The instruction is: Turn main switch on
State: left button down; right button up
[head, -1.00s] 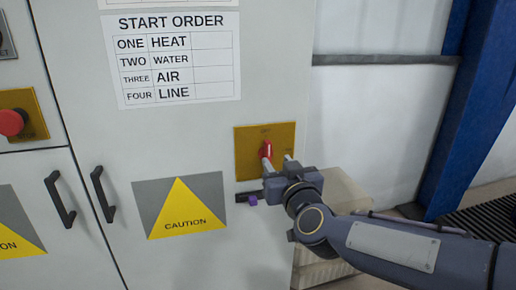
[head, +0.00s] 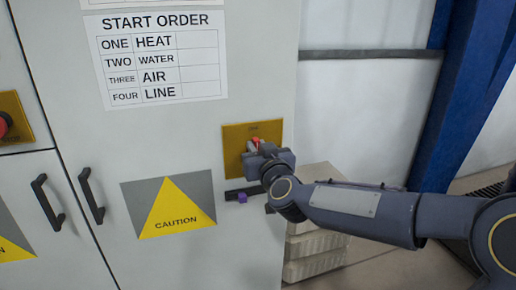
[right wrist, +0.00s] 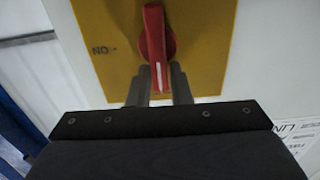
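The main switch is a red rotary handle (head: 256,141) on a yellow-gold plate (head: 233,150) on the grey cabinet. In the right wrist view the red handle (right wrist: 155,40) points up and down, with a white mark at its lower end and "NO" lettering left of it. My right gripper (head: 258,148) is at the switch. In the right wrist view its fingers (right wrist: 160,80) sit on both sides of the handle's lower end, close against it, and look shut on it. Exact contact is hard to see. My left gripper is out of view.
A dark latch with a purple part (head: 242,197) sticks out below the plate. Black door handles (head: 91,195), a caution sign (head: 168,207) and a red button (head: 3,124) are to the left. Pale stacked blocks (head: 315,250) and a blue post (head: 460,90) stand right.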

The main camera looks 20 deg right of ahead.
grip_shut()
jog(key=shift+d+f+m+b, duration=0.45)
jog(key=shift+m+b, duration=1.35)
jog(key=shift+m, duration=1.15)
jog(key=shift+d+f+m+b, duration=0.45)
jog(key=shift+m+b, duration=1.35)
jog(key=shift+m, duration=1.2)
jog(key=shift+d+f+m+b, duration=0.4)
jog(key=shift+m+b, duration=1.4)
jog(key=shift+m, duration=1.15)
